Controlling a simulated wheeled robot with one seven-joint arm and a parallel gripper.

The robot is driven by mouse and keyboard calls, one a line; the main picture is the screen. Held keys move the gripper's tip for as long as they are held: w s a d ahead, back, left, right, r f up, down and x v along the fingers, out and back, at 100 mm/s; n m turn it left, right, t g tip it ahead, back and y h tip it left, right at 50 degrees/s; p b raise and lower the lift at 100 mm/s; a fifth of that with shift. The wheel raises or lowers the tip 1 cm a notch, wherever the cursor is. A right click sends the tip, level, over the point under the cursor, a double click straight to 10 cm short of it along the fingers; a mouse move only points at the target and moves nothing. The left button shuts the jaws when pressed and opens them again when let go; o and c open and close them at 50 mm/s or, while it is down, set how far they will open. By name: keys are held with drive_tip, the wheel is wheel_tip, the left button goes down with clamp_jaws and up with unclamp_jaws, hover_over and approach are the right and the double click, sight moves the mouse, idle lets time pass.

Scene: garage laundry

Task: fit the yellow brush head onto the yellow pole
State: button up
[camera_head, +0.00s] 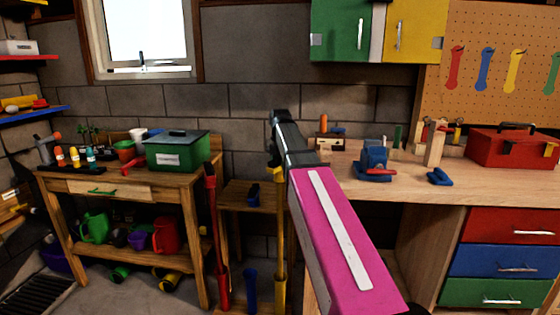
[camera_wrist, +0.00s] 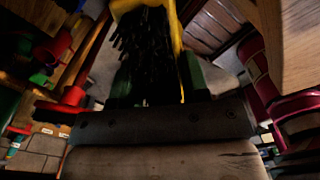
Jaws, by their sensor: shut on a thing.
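The yellow brush head (camera_wrist: 176,28) with black bristles (camera_wrist: 146,50) is in the wrist view, between the dark green fingers of my gripper (camera_wrist: 157,80), which is shut on it. In the head view the yellow pole (camera_head: 281,250) stands upright just left of my magenta arm, by the low wooden stand. A small yellow piece (camera_head: 271,172) shows near the pole's upper end; I cannot tell whether it is the brush head. Whether head and pole touch cannot be told.
A red pole (camera_head: 212,235) stands left of the yellow one. A wooden table (camera_head: 180,186) with a green box (camera_head: 178,150) is at the left. A workbench (camera_head: 400,186) with a red toolbox (camera_head: 510,148) is at the right. Blue pieces (camera_head: 252,195) sit between the poles.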

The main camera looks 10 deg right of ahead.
sight(280, 172)
drive_tip(key=shift+f, duration=0.85)
drive_tip(key=shift+f, duration=1.5)
idle(0.4)
drive_tip(key=o, duration=1)
drive_tip(key=shift+o, duration=0.2)
drive_tip(key=shift+r, duration=0.1)
